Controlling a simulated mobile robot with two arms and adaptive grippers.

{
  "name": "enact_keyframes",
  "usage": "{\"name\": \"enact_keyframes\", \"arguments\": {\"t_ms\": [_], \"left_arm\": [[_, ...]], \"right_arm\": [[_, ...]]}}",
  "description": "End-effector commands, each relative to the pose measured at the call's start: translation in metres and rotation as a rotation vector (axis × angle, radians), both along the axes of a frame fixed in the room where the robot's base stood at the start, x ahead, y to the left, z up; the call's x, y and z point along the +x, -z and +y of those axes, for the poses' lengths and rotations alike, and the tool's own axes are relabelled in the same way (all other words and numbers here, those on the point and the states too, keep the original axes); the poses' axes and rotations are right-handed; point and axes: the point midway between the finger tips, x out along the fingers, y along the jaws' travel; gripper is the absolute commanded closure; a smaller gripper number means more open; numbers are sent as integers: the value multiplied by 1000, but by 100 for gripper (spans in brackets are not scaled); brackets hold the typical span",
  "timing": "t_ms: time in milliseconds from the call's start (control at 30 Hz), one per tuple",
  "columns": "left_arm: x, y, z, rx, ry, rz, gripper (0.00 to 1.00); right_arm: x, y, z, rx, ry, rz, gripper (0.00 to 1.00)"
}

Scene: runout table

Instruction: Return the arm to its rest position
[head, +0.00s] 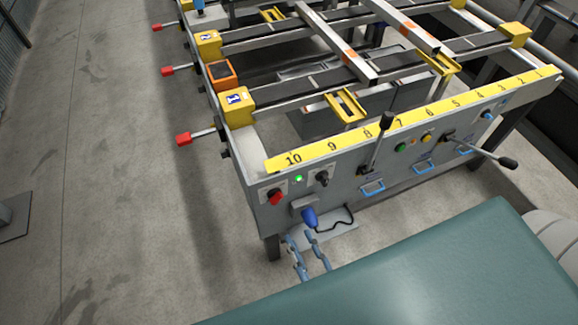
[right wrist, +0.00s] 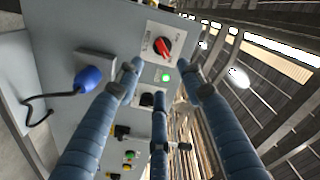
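My right gripper (head: 304,252) has blue fingers and shows low in the head view, in front of the lower left of the runout table's control panel (head: 345,185). In the right wrist view its fingers (right wrist: 161,72) are spread apart with nothing between them. They point at the panel, where a red rotary switch (right wrist: 163,46), a lit green lamp (right wrist: 166,77) and a black knob (right wrist: 147,99) show. I cannot tell the exact gap to the panel; no finger clearly grips anything. My left gripper is not in view.
A blue plug (head: 309,217) with a black cable sits on the panel close to my right gripper. Two black-knobbed levers (head: 380,145) (head: 485,150) stick out farther right. Red-ended handles (head: 184,138) stick out at the table's left side. The concrete floor (head: 90,170) at left is mostly clear.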

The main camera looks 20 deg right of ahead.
Motion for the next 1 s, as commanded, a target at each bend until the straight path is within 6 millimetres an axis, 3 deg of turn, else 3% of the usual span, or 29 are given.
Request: {"name": "enact_keyframes", "arguments": {"t_ms": [233, 333, 467, 567, 700, 833, 1000], "left_arm": [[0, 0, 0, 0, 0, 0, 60], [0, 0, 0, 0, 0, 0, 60], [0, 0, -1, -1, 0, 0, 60], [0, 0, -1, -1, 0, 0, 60], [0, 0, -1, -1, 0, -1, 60], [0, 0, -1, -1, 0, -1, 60], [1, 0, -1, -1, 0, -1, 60]], "right_arm": [[0, 5, 1, -8, -5, 12, 61], [0, 31, 5, -60, -39, 76, 61], [-12, 106, 10, -201, -135, 261, 61], [-35, 179, 7, -343, -233, 452, 61], [-88, 270, -14, -532, -381, 731, 61], [-149, 332, -44, -681, -519, 980, 61], [-217, 369, -79, -797, -660, 1219, 61]]}}
